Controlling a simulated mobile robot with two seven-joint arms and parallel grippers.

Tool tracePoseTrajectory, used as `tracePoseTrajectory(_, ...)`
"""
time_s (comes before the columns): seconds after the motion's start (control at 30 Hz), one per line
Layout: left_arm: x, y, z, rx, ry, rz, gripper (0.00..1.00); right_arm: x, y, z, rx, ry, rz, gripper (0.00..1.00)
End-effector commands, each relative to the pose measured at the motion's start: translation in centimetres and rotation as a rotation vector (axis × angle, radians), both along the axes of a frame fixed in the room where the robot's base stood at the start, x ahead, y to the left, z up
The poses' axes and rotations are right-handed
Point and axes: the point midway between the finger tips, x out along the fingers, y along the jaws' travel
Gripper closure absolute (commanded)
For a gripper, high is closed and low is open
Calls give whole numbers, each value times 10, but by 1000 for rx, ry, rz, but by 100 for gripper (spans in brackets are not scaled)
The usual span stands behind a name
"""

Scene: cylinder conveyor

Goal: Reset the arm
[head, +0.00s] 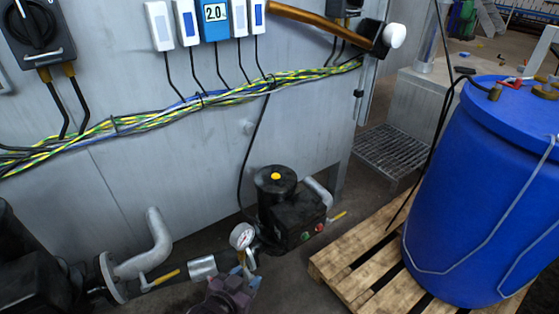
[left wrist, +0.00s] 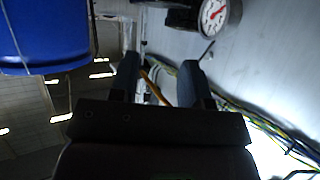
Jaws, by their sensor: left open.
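My left gripper (left wrist: 159,65) shows in the left wrist view with its two dark fingers apart, one on each side of the middle. Its palm fills the lower middle of that view. No held object shows between the fingers; an orange bar (left wrist: 155,88) shows in the gap, behind them. In the head view a dark purple-grey part (head: 224,296) stands at the bottom edge, below the gauge; I cannot tell whether it is my gripper. My right gripper is in neither view.
A pressure gauge (head: 241,236) sits among pipes and a black pump (head: 290,212) by the grey cabinet (head: 205,160). Cables (head: 115,125) run along the cabinet. A blue barrel (head: 475,190) stands on a wooden pallet (head: 340,272) at right. Bare floor lies between them.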

Motion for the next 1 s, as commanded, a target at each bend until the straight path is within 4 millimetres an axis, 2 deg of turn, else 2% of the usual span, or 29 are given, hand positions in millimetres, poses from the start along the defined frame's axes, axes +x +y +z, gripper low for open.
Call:
tracePoseTrajectory(0.03,-10,24,7,-14,-8,59,57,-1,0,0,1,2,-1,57)
tracePoseTrajectory(0.2,-47,103,20,-4,-24,230,57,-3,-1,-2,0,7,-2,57)
tracePoseTrajectory(0.3,-78,143,17,22,3,315,57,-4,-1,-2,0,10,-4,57)
tracePoseTrajectory(0.43,-121,179,-1,57,72,391,57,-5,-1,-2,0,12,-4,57)
tracePoseTrajectory(0.53,-148,189,-15,71,126,415,57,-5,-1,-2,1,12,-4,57)
tracePoseTrajectory(0.63,-164,191,-23,77,158,423,57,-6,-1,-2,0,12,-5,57)
tracePoseTrajectory(0.73,-171,192,-27,81,170,425,57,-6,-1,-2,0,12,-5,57)
tracePoseTrajectory(1.0,-171,191,-27,81,172,424,57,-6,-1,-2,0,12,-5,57)
